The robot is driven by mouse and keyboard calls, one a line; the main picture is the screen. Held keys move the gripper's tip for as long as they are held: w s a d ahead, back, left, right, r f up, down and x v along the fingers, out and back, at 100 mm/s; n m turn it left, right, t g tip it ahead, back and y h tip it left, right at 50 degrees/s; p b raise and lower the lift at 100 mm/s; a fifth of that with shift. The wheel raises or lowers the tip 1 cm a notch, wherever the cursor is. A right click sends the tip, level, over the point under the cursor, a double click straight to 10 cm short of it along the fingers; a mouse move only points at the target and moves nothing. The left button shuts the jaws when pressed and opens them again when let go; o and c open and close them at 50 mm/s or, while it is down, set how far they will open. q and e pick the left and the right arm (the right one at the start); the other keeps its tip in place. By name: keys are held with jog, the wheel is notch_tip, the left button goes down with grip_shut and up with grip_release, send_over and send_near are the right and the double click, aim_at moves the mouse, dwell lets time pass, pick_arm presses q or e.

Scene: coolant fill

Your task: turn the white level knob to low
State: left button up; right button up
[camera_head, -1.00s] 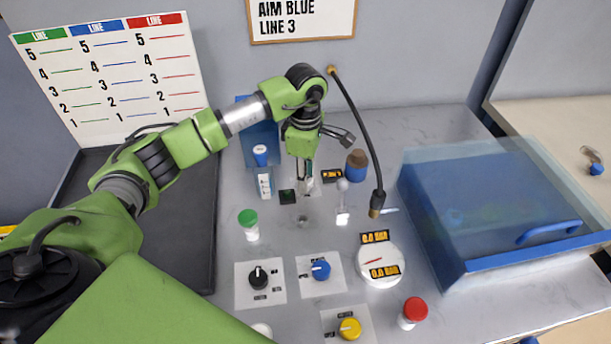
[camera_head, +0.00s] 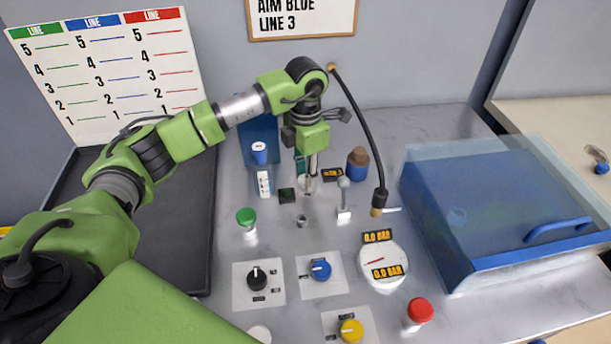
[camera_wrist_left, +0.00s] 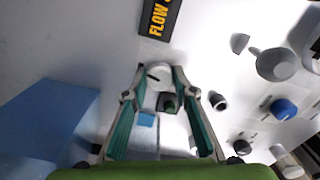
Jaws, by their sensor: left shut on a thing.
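The white level knob (camera_wrist_left: 159,72) shows in the left wrist view as a pale round piece between the two fingertips. My left gripper (camera_wrist_left: 160,80) is shut on it, with one finger on each side. In the head view my left gripper (camera_head: 310,187) points down at the back middle of the panel and hides most of the knob. I cannot read the knob's setting or any low mark.
A lever with a grey ball (camera_head: 344,183), a blue bottle (camera_head: 357,165) and a black hose (camera_head: 362,130) stand right of the gripper. Black (camera_head: 257,279), blue (camera_head: 320,269) and yellow (camera_head: 350,330) knobs lie nearer. A blue box (camera_head: 480,210) is at right.

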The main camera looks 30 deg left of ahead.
pick_arm(q)
jog(key=shift+n, duration=0.8)
jog(key=shift+r, duration=0.1)
jog(key=o, duration=0.8)
jog(key=shift+o, duration=0.2)
notch_tip(320, 180, up, 12)
